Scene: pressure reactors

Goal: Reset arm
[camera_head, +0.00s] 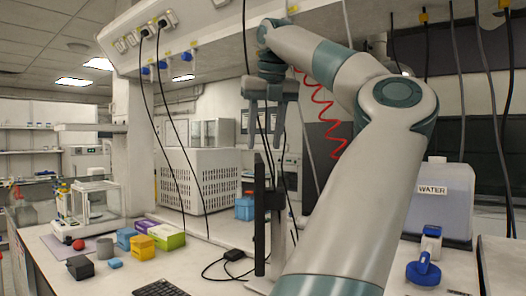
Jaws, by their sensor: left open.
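My left arm rises from the bottom of the view and bends over at the upper right. Its grey gripper (265,142) hangs in the upper middle of the view, high above the bench (200,262). The fingers point down and stand apart, with nothing between them. My right gripper is not in view.
Blue, yellow, green and dark blocks, a red ball and a grey cylinder (105,247) stand on the bench at the left, near a glass-sided balance (90,205). A monitor stand (262,215) and a keyboard (160,288) are in the middle. A water tank (445,205) stands at the right. Cables hang around the arm.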

